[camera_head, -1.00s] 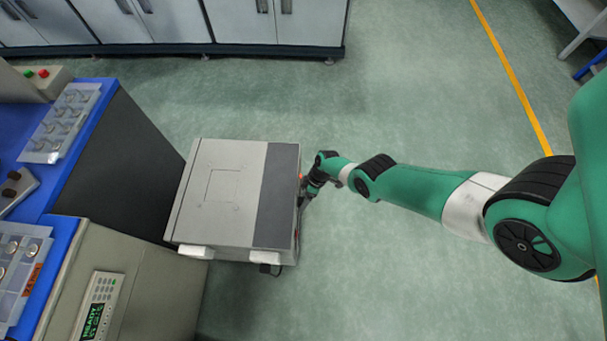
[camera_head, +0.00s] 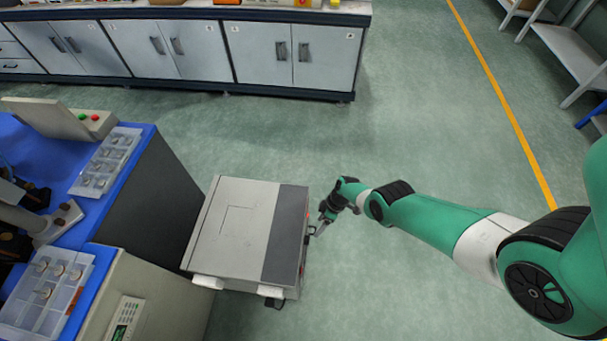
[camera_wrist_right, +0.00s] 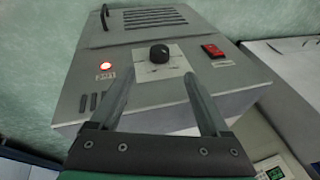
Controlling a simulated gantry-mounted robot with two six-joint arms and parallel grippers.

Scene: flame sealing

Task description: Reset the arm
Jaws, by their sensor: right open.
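My right gripper (camera_head: 322,224) is just to the right of a grey box-shaped machine (camera_head: 235,225) in the head view. In the right wrist view the two fingers of my right gripper (camera_wrist_right: 158,95) are spread apart with nothing between them. The fingers look apart from the knob. My left gripper is not in view.
A blue bench (camera_head: 60,150) with clear trays (camera_head: 107,162) stands at the left. A cabinet row (camera_head: 180,50) runs along the back. The green floor (camera_head: 420,130) right of the machine is free. A shelf (camera_head: 570,50) stands at the far right.

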